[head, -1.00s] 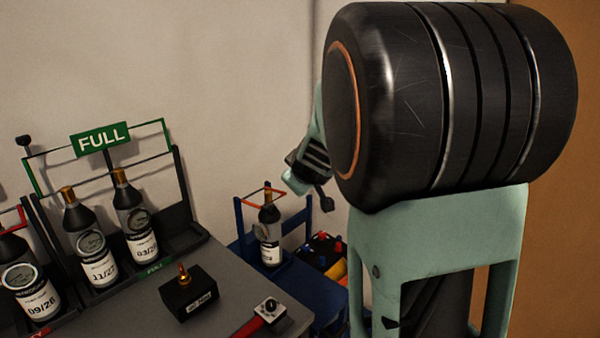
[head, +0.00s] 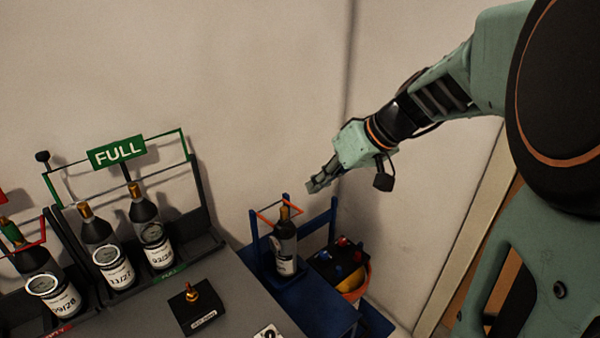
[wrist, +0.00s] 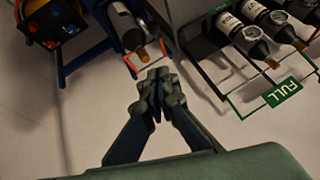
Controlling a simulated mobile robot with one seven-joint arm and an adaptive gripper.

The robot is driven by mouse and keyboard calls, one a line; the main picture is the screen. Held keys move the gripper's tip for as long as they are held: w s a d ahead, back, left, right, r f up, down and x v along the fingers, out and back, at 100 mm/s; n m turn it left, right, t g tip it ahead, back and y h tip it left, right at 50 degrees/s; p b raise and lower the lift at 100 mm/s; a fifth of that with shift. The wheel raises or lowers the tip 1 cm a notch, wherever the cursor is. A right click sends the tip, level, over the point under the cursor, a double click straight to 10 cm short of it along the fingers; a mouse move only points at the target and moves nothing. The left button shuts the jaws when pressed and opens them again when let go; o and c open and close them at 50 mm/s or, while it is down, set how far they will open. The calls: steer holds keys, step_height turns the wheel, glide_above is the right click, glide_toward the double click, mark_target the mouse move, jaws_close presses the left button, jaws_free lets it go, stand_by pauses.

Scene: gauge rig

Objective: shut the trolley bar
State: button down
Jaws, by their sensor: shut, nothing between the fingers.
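The blue trolley (head: 306,298) stands against the wall right of the bench and holds one dark bottle (head: 285,250) with a white label. Its orange bar (head: 268,216) is at the height of the bottle's neck. I cannot tell whether it is latched. My gripper (head: 318,186) is shut and empty, above and right of the bar, apart from it in the head view. In the wrist view the shut fingertips (wrist: 157,80) appear just beside the orange bar (wrist: 160,50), with the bottle (wrist: 125,25) beyond. Whether they touch is unclear.
The grey bench (head: 240,305) carries a rack with a green bar and FULL sign (head: 116,151), several bottles, and a black block (head: 195,308) with a brass fitting. A box with red and blue knobs (head: 338,258) is beside the trolley. Bare wall is behind.

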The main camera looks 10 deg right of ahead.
glide_above(290, 232)
steer(key=d, duration=0.2)
step_height(290, 232, down, 7)
steer(key=shift+a+f+b, duration=0.15)
steer(key=shift+a+f, duration=0.1)
steer(key=shift+f, duration=0.45)
steer(key=shift+a+f+b, duration=0.15)
steer(key=shift+a+f, duration=0.1)
steer(key=shift+f, duration=0.45)
steer(key=shift+a+f+b, duration=0.15)
steer(key=shift+a+f, duration=0.1)
steer(key=shift+f, duration=0.45)
steer(key=shift+f, duration=0.1)
steer(key=f+b, duration=0.1)
steer(key=b, duration=0.2)
steer(key=f+b, duration=0.1)
steer(key=b, duration=0.3)
steer(key=s+f+t+b, duration=0.1)
steer(key=b, duration=0.3)
steer(key=shift+d+y, duration=0.3)
steer(key=shift+y, duration=0.1)
steer(key=shift+r, duration=0.1)
